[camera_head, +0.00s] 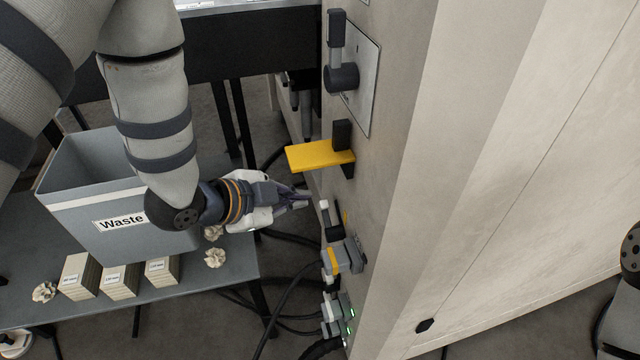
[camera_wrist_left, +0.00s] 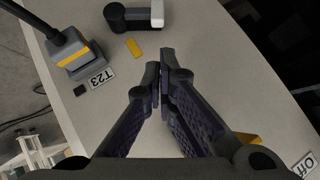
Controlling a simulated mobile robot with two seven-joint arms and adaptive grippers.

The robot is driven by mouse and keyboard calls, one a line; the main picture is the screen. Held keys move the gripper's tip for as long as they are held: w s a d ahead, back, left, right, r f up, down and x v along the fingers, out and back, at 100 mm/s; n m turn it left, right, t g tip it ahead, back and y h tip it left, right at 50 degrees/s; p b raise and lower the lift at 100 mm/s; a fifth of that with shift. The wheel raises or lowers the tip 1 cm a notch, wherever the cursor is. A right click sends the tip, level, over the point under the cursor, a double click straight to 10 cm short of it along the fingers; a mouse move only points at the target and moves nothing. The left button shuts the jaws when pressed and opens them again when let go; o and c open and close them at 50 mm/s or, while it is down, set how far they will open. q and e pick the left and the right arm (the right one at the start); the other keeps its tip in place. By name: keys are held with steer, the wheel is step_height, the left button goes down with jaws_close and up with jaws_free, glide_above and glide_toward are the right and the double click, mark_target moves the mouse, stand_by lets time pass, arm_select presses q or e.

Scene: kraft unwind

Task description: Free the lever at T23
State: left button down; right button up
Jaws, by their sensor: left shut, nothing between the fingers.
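A dark lever with a white tip (camera_head: 325,210) sticks out from the cabinet side, just above a grey plug with a yellow band (camera_head: 345,257). In the left wrist view the lever (camera_wrist_left: 128,18) lies at the top, beside a yellow mark (camera_wrist_left: 134,47). The plug (camera_wrist_left: 70,52) is to its left, with the T23 label (camera_wrist_left: 102,77) next to it. My left gripper (camera_head: 308,198) is shut and empty, near the cabinet face just above and left of the lever; it shows apart from it in the left wrist view (camera_wrist_left: 164,62). My right gripper is out of view.
A yellow shelf-like plate (camera_head: 320,155) juts out above my left gripper. A rotary handle (camera_head: 340,78) sits higher. More plugs and cables (camera_head: 335,315) are below. A Waste bin (camera_head: 70,205) and small boxes (camera_head: 120,281) stand on a table at left.

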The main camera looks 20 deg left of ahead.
arm_select(q)
steer(key=b+x, duration=0.1)
steer(key=x, duration=0.3)
steer(key=b+x, duration=0.1)
steer(key=x, duration=0.4)
steer(key=shift+s+f, duration=0.15)
steer(key=shift+f, duration=0.15)
steer(key=shift+w, duration=0.2)
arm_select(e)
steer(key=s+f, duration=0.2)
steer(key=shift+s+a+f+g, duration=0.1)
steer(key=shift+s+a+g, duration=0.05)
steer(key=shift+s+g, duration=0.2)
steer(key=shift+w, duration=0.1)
arm_select(q)
steer(key=shift+w+a, duration=0.2)
steer(key=shift+w, duration=0.15)
steer(key=shift+w+a+f+p, duration=0.25)
steer(key=shift+w+f+p, duration=0.05)
steer(key=shift+w+f, duration=0.1)
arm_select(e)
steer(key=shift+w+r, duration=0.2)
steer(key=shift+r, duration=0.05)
